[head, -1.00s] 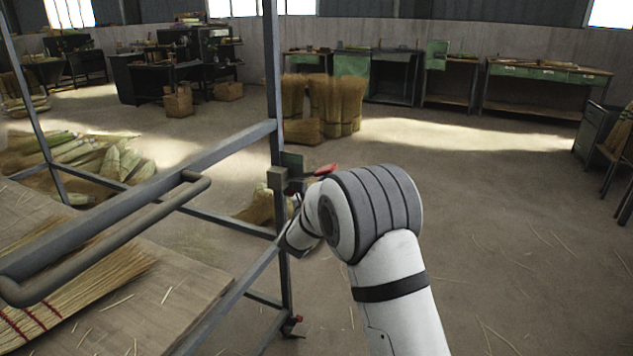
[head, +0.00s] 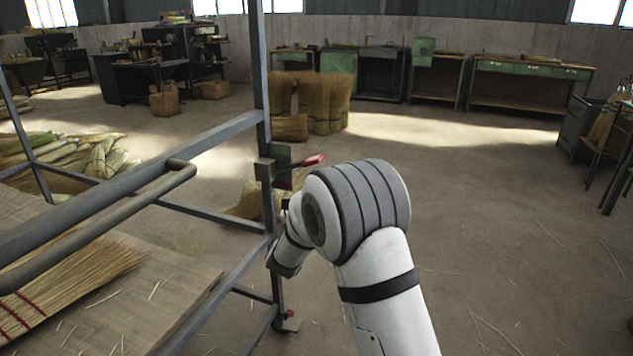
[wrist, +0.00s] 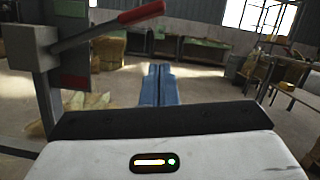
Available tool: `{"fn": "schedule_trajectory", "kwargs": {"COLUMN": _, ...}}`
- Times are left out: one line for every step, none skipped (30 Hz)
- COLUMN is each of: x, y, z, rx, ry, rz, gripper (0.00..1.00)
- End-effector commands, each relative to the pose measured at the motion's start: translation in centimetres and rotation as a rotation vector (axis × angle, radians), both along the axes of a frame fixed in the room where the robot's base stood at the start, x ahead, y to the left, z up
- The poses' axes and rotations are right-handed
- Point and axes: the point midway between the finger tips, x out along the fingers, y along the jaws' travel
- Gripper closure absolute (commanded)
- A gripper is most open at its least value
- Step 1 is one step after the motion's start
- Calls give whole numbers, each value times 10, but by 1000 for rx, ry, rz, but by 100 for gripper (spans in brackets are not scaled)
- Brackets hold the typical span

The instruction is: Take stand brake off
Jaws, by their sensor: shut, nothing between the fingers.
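The stand (head: 215,130) is a grey metal frame at the left in the head view. On its upright post sits a block with a lever ending in a red handle (head: 314,160). The lever points right and slightly upward. In the wrist view the red handle (wrist: 141,12) is at the top, left of centre. My gripper (wrist: 158,72) shows there as two blue fingers pressed together, empty. They appear below and right of the handle, apart from it. In the head view my arm hides the fingers.
A board on the stand holds a broom head (head: 75,275). A caster with a red tab (head: 289,318) is at the post's foot. Straw bundles (head: 310,102) stand behind. Workbenches line the back wall. The floor right of my arm is mostly clear.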

Motion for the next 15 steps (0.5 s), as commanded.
{"fn": "schedule_trajectory", "kwargs": {"x": -11, "y": 4, "z": -1, "rx": -2, "ry": 5, "rz": 2, "gripper": 100}}
{"fn": "schedule_trajectory", "kwargs": {"x": -17, "y": 6, "z": -3, "rx": -1, "ry": 5, "rz": 3, "gripper": 100}}
{"fn": "schedule_trajectory", "kwargs": {"x": -24, "y": 8, "z": -5, "rx": -1, "ry": 5, "rz": 3, "gripper": 100}}
{"fn": "schedule_trajectory", "kwargs": {"x": -29, "y": 9, "z": -6, "rx": -2, "ry": 5, "rz": 1, "gripper": 100}}
{"fn": "schedule_trajectory", "kwargs": {"x": -33, "y": 10, "z": -7, "rx": -2, "ry": 5, "rz": 1, "gripper": 100}}
{"fn": "schedule_trajectory", "kwargs": {"x": -38, "y": 12, "z": -9, "rx": -1, "ry": 4, "rz": 2, "gripper": 100}}
{"fn": "schedule_trajectory", "kwargs": {"x": -42, "y": 12, "z": -10, "rx": -1, "ry": 4, "rz": 1, "gripper": 100}}
{"fn": "schedule_trajectory", "kwargs": {"x": -44, "y": 13, "z": -10, "rx": 0, "ry": 4, "rz": 1, "gripper": 100}}
{"fn": "schedule_trajectory", "kwargs": {"x": -48, "y": 14, "z": -11, "rx": 0, "ry": 4, "rz": 1, "gripper": 100}}
{"fn": "schedule_trajectory", "kwargs": {"x": -49, "y": 14, "z": -12, "rx": 0, "ry": 3, "rz": 0, "gripper": 100}}
{"fn": "schedule_trajectory", "kwargs": {"x": -51, "y": 15, "z": -13, "rx": -1, "ry": 4, "rz": 0, "gripper": 100}}
{"fn": "schedule_trajectory", "kwargs": {"x": -53, "y": 15, "z": -13, "rx": -1, "ry": 3, "rz": -1, "gripper": 100}}
{"fn": "schedule_trajectory", "kwargs": {"x": -53, "y": 15, "z": -13, "rx": -1, "ry": 3, "rz": -1, "gripper": 100}}
{"fn": "schedule_trajectory", "kwargs": {"x": -54, "y": 15, "z": -13, "rx": -1, "ry": 3, "rz": -1, "gripper": 100}}
{"fn": "schedule_trajectory", "kwargs": {"x": -54, "y": 15, "z": -13, "rx": 0, "ry": 2, "rz": -1, "gripper": 100}}
